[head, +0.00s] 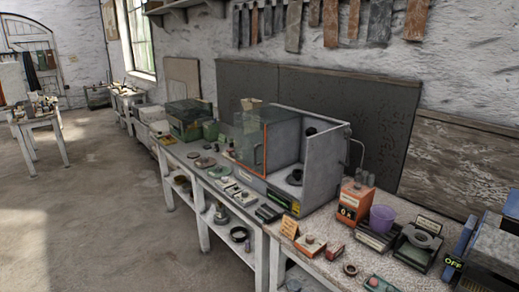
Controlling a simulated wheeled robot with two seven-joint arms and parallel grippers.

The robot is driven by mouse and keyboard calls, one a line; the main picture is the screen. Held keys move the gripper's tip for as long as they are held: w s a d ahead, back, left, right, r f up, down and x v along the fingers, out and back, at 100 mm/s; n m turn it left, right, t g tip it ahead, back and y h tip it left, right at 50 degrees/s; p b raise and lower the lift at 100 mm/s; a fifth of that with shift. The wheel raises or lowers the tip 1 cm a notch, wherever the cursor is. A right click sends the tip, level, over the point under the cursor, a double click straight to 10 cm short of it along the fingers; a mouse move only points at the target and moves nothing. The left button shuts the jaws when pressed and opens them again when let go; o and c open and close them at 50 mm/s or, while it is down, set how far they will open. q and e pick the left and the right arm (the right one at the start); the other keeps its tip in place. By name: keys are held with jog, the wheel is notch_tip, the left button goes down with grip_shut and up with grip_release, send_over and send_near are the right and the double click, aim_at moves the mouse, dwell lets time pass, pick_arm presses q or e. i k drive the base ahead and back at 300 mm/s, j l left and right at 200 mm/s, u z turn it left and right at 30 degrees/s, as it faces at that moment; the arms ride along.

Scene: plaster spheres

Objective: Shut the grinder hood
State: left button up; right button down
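The grinder hood (325,170) is a grey box standing on the long workbench at the middle of the head view. Its clear glass panel (249,135) has an orange edge and a dark handle (257,154), and it stands out at the left of the box. The front of the hood is open. A dark round grinder part (295,177) shows inside. The panel's hinge or track cannot be made out. Neither of my grippers is in view.
Small tools and blocks (229,187) lie on the bench left of the hood. To its right are an orange box (354,197), a purple cup (382,218) and a blue-grey machine (497,245). The floor (110,220) left of the bench is clear.

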aim_at(267, 115)
jog(key=i+j+u, duration=0.1)
jog(key=i+j, duration=0.2)
jog(key=i+j+u, duration=0.1)
jog(key=i+j, duration=0.15)
jog(key=i, duration=0.25)
jog(key=i+j+u, duration=0.1)
jog(key=i+j, duration=0.15)
jog(key=i, duration=0.2)
jog(key=i+j+u, duration=0.1)
jog(key=i, duration=0.3)
jog(key=j, duration=0.1)
